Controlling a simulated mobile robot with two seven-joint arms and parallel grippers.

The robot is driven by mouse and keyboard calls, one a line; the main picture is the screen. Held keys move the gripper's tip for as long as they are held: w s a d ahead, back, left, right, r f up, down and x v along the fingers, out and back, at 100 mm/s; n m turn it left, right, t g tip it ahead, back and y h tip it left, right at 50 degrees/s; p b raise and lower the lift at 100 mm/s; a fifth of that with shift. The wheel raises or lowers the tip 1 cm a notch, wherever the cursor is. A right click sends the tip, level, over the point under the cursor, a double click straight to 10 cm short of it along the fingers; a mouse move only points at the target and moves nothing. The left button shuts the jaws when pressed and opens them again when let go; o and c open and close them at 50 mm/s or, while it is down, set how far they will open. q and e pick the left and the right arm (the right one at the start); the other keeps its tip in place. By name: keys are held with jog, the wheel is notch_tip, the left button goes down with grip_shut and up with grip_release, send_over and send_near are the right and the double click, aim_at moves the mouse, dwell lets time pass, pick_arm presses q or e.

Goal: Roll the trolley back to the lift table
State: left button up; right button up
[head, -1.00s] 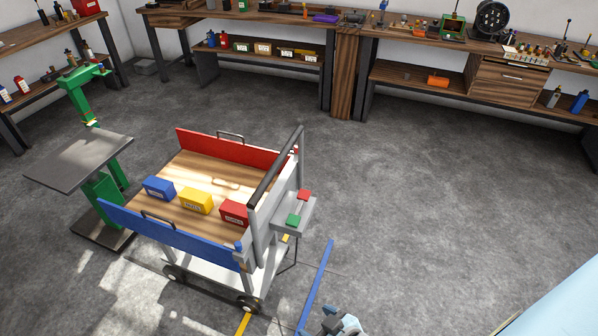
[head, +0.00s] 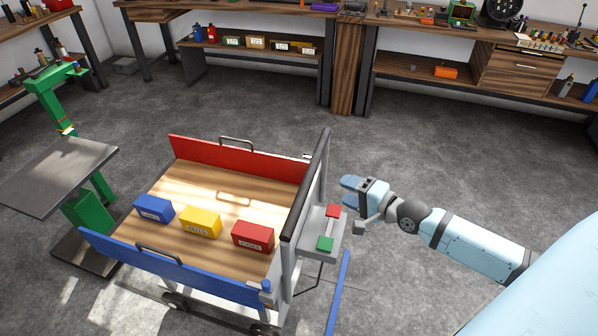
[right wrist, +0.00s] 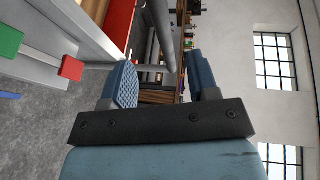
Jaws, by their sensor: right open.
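The trolley (head: 190,255) stands on the floor in the head view, with a wooden deck, a red far side and a blue near side. Its upright push handle (head: 305,185) is at the right end, beside a small grey shelf with a red and a green block. The lift table (head: 55,177), a dark plate on a green column, stands just left of the trolley. My right gripper (head: 350,203) is open and empty, just right of the handle and shelf. In the right wrist view the handle bar (right wrist: 163,35) shows beyond the open fingers. My left gripper is out of view.
Blue (head: 154,209), yellow (head: 200,221) and red (head: 253,236) boxes sit on the trolley deck. A blue strip (head: 338,295) lies on the floor at its right. Workbenches (head: 440,40) line the back wall. The floor behind the trolley is clear.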

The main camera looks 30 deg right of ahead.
aim_at(308, 175)
jog(key=x, duration=1.3)
jog(key=shift+s, duration=0.1)
grip_shut()
